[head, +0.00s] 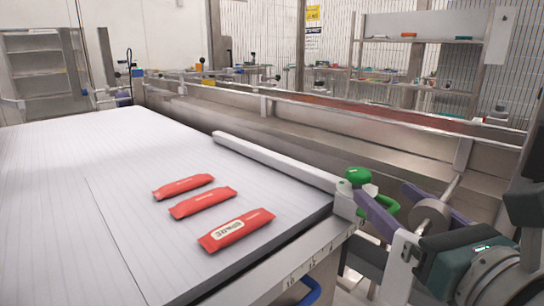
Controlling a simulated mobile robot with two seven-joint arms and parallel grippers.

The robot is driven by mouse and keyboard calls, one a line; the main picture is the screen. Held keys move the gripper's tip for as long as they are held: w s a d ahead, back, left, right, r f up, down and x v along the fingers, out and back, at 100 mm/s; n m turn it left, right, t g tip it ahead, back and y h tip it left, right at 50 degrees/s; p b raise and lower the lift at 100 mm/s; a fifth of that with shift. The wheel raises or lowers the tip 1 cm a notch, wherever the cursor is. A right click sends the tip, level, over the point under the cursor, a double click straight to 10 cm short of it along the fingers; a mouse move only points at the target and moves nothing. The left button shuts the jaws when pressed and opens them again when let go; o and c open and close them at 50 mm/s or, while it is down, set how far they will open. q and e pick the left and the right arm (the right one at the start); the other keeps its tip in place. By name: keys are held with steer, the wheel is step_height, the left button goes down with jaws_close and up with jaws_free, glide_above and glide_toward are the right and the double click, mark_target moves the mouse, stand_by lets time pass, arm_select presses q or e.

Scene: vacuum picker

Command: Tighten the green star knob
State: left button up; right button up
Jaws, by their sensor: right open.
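The green star knob (358,175) sits on a light metal bracket at the near end of the pale guide rail (275,160), at the conveyor's right edge. My right gripper (383,191) comes in from the lower right with its two purple fingers apart. The tip of its left finger is just below and right of the knob in the picture; whether they touch I cannot tell. The knob does not appear to lie between the fingers. A green curved handle (391,206) shows between the fingers, partly hidden. My left gripper is out of view.
Several red packets (237,230) lie on the white conveyor belt (60,200), the nearest labelled SPARE. A steel channel (330,131) runs along behind the rail. A blue handle (312,291) is below the belt's near edge. Shelving (425,60) stands at the back.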

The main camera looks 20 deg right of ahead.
mark_target(366, 177)
steer(key=w, duration=0.5)
steer(key=w+d, duration=0.1)
steer(key=w, duration=0.2)
steer(key=shift+w, duration=0.25)
steer(key=shift+c, duration=0.3)
jaws_close()
